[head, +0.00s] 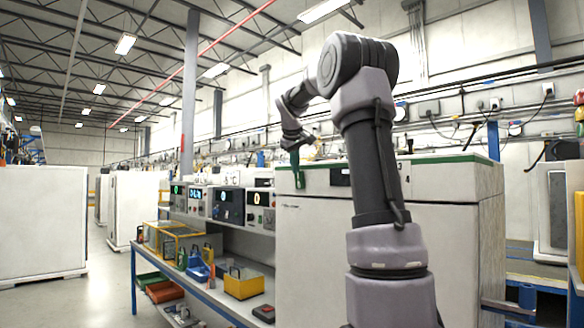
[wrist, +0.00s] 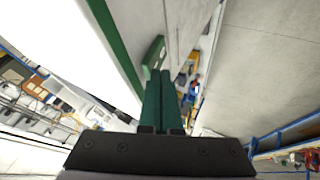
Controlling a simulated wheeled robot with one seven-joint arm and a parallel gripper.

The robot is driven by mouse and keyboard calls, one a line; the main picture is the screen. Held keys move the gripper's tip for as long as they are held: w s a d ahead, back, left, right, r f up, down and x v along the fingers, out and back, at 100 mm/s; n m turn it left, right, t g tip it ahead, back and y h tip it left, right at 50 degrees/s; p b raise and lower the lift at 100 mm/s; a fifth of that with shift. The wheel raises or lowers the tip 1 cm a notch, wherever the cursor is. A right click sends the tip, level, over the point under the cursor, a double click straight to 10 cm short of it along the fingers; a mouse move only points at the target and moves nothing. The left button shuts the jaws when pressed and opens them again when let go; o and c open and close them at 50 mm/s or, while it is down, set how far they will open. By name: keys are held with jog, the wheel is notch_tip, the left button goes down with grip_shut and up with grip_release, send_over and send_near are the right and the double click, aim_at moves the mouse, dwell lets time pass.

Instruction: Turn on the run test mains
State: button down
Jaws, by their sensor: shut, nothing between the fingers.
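My gripper (head: 297,172) is at the left front corner of a white cabinet with a green top edge (head: 340,165). Its green fingers point down. In the wrist view its two green fingers (wrist: 161,102) are together with nothing between them. A small green block (wrist: 153,56) shows just beyond the fingertips, beside the cabinet's green edge (wrist: 118,50); I cannot tell whether the fingers touch it. A row of bench instruments with lit displays (head: 228,205) stands left of the cabinet. No label reading run test mains is legible, so I cannot tell which control it is.
The blue-framed bench (head: 245,308) holds a yellow box (head: 243,284) and several tools on its lower level. White cabinets (head: 42,222) stand at the left. The floor (head: 105,290) between them and the bench is clear.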

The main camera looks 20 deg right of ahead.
jog(key=shift+w+d+r+y, duration=0.15)
jog(key=shift+d+y, duration=0.25)
jog(key=shift+d, duration=0.05)
jog(key=shift+r, duration=0.1)
jog(key=shift+r, duration=0.7)
